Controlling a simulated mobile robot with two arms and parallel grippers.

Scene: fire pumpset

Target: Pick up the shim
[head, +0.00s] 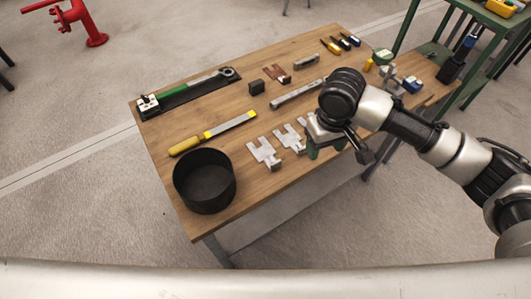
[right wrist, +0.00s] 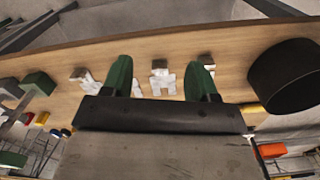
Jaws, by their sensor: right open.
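Several flat silvery slotted shims lie in a row near the front edge of the wooden table. In the head view one shim (head: 264,152) is nearest the black pot, another shim (head: 290,138) is beside it, and a further one is partly hidden by my right gripper. My right gripper (head: 326,148) is open with green fingers, at the right end of this row. In the right wrist view one shim (right wrist: 163,83) shows between the fingertips (right wrist: 160,72), beyond them and apart. Other shims are partly hidden behind the fingers. My left gripper is not in view.
A black pot (head: 205,180) stands at the table's (head: 228,205) front left corner. Small tools crowd the right end.

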